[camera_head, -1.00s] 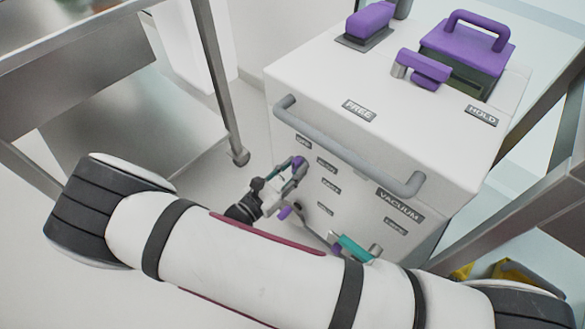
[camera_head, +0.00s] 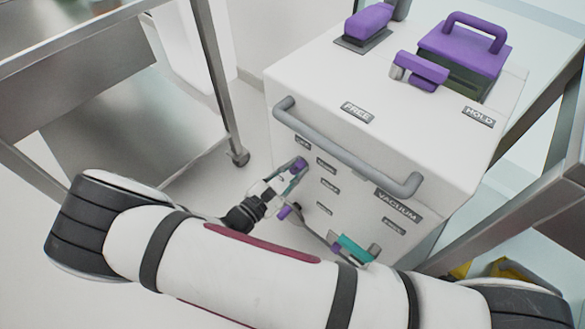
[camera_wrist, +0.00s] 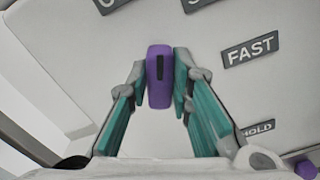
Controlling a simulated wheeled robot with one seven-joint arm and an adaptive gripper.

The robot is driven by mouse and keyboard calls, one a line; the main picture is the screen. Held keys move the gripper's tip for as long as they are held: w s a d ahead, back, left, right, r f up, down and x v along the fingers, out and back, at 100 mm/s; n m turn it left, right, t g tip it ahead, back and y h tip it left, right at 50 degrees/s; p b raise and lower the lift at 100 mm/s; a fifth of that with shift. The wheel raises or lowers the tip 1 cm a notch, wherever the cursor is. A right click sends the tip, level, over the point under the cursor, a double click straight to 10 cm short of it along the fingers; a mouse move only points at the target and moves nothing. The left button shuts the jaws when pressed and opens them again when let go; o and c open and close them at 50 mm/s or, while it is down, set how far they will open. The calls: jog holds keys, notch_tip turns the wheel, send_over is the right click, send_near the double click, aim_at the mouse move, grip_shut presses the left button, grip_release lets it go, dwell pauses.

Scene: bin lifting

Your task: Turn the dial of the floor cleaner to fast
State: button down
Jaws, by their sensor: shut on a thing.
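The white floor cleaner (camera_head: 390,110) stands ahead with its labelled front facing my arm. Its purple dial (camera_wrist: 159,75) sits between the teal fingers of my gripper (camera_wrist: 160,78) in the wrist view. The gripper is shut on it. The dial's black mark points up in the wrist view. The FAST label (camera_wrist: 250,49) is to the right of the dial, and two cut-off labels show at the top edge. The dial (camera_head: 299,165) and gripper (camera_head: 286,181) also show in the head view, at the front panel's left.
A HOLD label (camera_wrist: 257,128) lies below FAST. A second purple knob (camera_head: 284,212) and a lever with a teal part (camera_head: 355,248) are lower on the front. A grey handle bar (camera_head: 345,150) crosses above. Metal carts stand at both sides, the left one (camera_head: 215,80) close.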

jog(key=m, duration=0.3)
jog(key=shift+s+d+f+m, duration=0.1)
jog(key=shift+m, duration=0.3)
jog(key=m+p, duration=0.1)
jog(key=m, duration=0.3)
jog(key=shift+d+f+m, duration=0.1)
jog(key=shift+f+m, duration=0.05)
jog(key=shift+m, duration=0.15)
jog(key=m, duration=0.2)
jog(key=m+p, duration=0.1)
jog(key=m, duration=0.3)
jog(key=shift+s+f+m, duration=0.1)
jog(key=shift+f+m, duration=0.25)
jog(key=shift+m, duration=0.05)
jog(key=c, duration=1.4)
grip_release()
jog(key=shift+c, duration=0.2)
jog(key=v, duration=0.7)
jog(key=shift+s, duration=0.2)
